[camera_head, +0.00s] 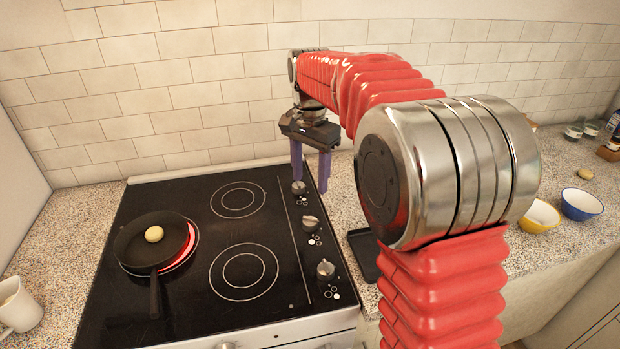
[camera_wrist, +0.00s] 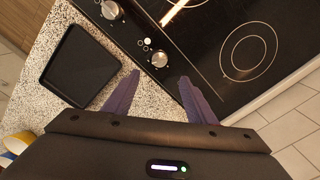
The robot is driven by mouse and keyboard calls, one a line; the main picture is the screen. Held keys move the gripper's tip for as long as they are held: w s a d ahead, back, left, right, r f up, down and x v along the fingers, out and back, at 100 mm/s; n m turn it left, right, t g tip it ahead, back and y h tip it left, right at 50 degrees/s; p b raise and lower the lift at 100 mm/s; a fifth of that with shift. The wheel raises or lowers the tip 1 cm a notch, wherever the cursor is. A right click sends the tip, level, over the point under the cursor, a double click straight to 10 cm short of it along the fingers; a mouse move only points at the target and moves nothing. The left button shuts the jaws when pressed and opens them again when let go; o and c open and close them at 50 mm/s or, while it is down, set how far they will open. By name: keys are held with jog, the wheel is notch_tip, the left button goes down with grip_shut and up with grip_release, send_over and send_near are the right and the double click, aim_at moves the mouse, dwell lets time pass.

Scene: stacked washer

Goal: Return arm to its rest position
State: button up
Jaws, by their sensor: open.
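My gripper (camera_head: 311,168) hangs above the right rear edge of the black stove (camera_head: 190,208), near the knobs, with its two purple fingers pointing down. In the wrist view my gripper (camera_wrist: 158,82) has its fingers apart and nothing between them. My red and silver arm reaches up from the lower right and over toward the back wall. A control knob (camera_wrist: 159,58) shows just beyond the fingertips in the wrist view. How high the fingers are above it is hard to tell.
A frying pan (camera_head: 137,247) holding a pale round item (camera_head: 154,234) sits on a glowing burner. A black tray (camera_wrist: 80,66) lies on the speckled counter. Yellow (camera_head: 540,216) and blue (camera_head: 581,204) bowls stand right; a white mug (camera_head: 18,304) stands left. The tiled wall (camera_head: 200,90) is behind.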

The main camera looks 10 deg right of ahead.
jog(key=s+n+t, duration=0.5)
jog(key=s+n, duration=0.5)
jog(key=s, duration=1.8)
jog(key=shift+s+d+n+t, duration=0.25)
jog(key=shift+n+t, duration=0.05)
